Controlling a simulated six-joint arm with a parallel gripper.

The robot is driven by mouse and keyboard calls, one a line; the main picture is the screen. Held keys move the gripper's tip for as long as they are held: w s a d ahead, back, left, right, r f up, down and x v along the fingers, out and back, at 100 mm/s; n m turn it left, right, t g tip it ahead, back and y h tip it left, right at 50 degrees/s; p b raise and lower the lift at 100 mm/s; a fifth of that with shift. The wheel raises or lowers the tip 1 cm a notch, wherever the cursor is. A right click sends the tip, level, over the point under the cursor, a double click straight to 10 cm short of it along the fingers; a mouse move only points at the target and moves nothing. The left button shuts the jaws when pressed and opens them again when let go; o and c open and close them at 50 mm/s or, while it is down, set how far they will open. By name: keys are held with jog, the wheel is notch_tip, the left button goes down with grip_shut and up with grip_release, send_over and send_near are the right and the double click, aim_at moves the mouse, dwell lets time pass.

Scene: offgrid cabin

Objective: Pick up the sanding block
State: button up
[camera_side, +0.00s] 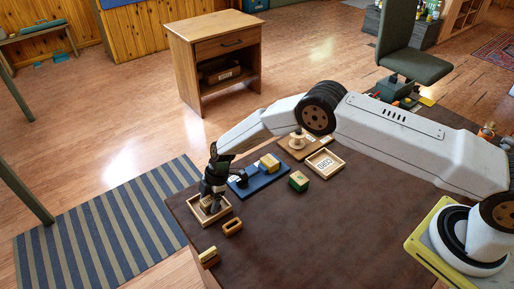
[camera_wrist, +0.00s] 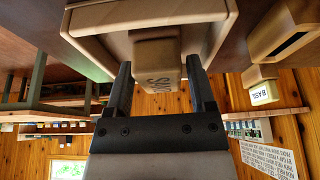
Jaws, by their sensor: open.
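My gripper (camera_side: 211,190) is at a small wooden tray (camera_side: 221,212) on the near left part of the brown table, pointing down. In the wrist view my gripper (camera_wrist: 160,88) is open, with one dark finger on each side of a tan block (camera_wrist: 165,78). The block has dark lettering that I cannot fully read; it may be the sanding block. It is in the wooden tray, whose pale rim (camera_wrist: 90,18) shows at the top. I cannot tell whether the fingers touch the block. In the side view the gripper largely hides it.
A small hollow wooden piece (camera_side: 232,227) and a labelled block (camera_side: 208,257) lie close to the tray. The table's front middle is clear.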

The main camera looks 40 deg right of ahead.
aim_at(206, 201)
jog(key=shift+c, duration=0.2)
grip_shut()
jog(key=shift+r, duration=0.1)
jog(key=shift+r, duration=1.6)
jog(key=s+d+r, duration=0.5)
jog(key=s+r, duration=0.4)
jog(key=s, duration=0.4)
jog(key=shift+r, duration=0.3)
